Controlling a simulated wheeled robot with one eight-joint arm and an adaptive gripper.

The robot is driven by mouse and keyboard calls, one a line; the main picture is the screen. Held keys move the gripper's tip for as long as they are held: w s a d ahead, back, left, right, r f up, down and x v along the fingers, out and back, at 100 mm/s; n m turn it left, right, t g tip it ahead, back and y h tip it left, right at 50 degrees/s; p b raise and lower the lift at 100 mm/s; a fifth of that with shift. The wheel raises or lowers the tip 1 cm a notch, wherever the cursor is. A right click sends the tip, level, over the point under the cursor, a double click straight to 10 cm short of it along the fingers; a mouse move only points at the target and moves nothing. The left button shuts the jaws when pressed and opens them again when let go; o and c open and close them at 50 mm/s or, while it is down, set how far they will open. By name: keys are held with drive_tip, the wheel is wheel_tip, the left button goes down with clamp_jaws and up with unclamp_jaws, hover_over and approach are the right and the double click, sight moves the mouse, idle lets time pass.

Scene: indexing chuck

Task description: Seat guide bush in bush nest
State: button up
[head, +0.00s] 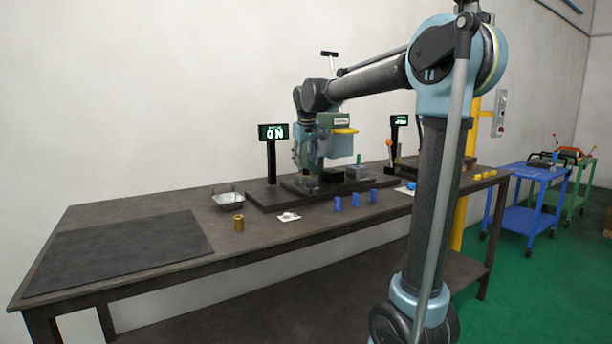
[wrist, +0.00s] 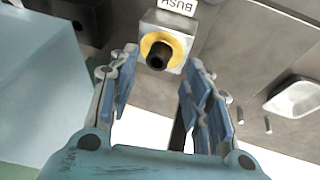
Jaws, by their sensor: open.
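The bush nest (wrist: 147,40), a grey block with a white BUSH label, shows at the top of the wrist view. A yellow ring (wrist: 147,44) is on its face. A dark hollow cylinder, seemingly the guide bush (wrist: 157,60), stands out of the ring; I cannot tell how deep it sits. My gripper (wrist: 158,82) is open, its blue-padded fingers apart on both sides and short of the cylinder, with nothing between them. In the head view my gripper (head: 306,170) is low over the dark fixture base, and the nest is not clearly visible there.
A metal tray (head: 228,198), a brass cylinder (head: 239,224) and several small blue parts (head: 355,198) are on the bench. A teal machine body (wrist: 38,75) stands close at left in the wrist view. A dark mat (head: 120,250) lies bare at the bench's left.

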sight(306, 174)
drive_tip(key=shift+x, duration=1.45)
drive_tip(key=shift+f, duration=0.15)
